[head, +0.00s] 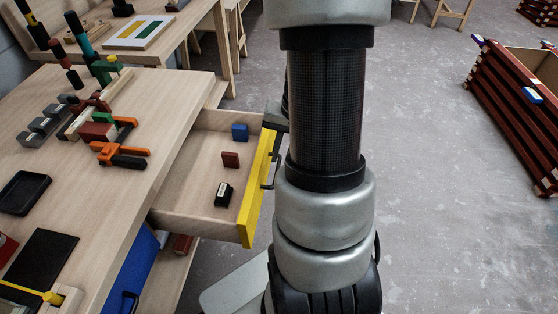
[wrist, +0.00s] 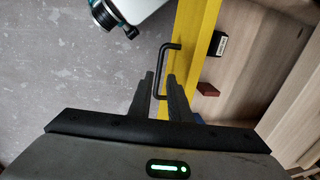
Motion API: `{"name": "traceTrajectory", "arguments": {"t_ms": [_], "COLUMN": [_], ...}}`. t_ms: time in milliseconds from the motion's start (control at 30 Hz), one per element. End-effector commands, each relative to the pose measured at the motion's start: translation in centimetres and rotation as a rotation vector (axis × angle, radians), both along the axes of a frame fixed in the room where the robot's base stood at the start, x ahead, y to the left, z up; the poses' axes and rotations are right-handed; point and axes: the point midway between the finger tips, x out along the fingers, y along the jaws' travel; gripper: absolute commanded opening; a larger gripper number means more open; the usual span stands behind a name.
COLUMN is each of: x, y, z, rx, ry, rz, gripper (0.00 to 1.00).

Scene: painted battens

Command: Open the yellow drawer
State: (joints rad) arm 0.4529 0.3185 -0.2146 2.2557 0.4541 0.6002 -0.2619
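The yellow drawer (head: 247,205) stands pulled out from the workbench, its inside showing. Its dark bar handle (head: 270,172) is on the yellow front; the handle also shows in the wrist view (wrist: 161,68). My gripper (wrist: 164,78) is at the handle, with the bar between its two dark fingers. A gap shows between the bar and the right finger, so the fingers look open around it. In the head view my arm hides most of the gripper.
In the drawer lie a blue block (head: 240,132), a red-brown block (head: 230,160) and a black item (head: 223,194). A blue drawer front (head: 136,272) is below. Clamps and trays cover the bench top (head: 150,95). A dark red slatted crate (head: 505,110) stands right; the floor between is clear.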

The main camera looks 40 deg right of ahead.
Motion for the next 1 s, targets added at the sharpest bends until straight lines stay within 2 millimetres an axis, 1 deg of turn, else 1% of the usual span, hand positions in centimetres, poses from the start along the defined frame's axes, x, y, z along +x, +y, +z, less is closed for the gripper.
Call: {"name": "traceTrajectory", "arguments": {"t_ms": [33,100,300,400,500,600,1000], "x": [0.0,-0.3,-0.9,-1.1,-1.3,-1.4,-1.4], "y": [-0.2,-0.5,-1.0,-1.3,-1.4,-1.5,-1.5], "z": [1.9,3.6,7.9,9.4,10.4,10.9,11.0], "rx": [-0.002,-0.003,-0.001,-0.002,-0.001,-0.001,0.000], "ry": [-0.005,-0.004,-0.004,-0.004,-0.002,-0.001,0.000], "rz": [0.001,0.000,0.000,-0.001,0.001,0.000,0.000], "gripper": [0.17,0.17,0.17,0.17,0.17,0.17,0.17]}}
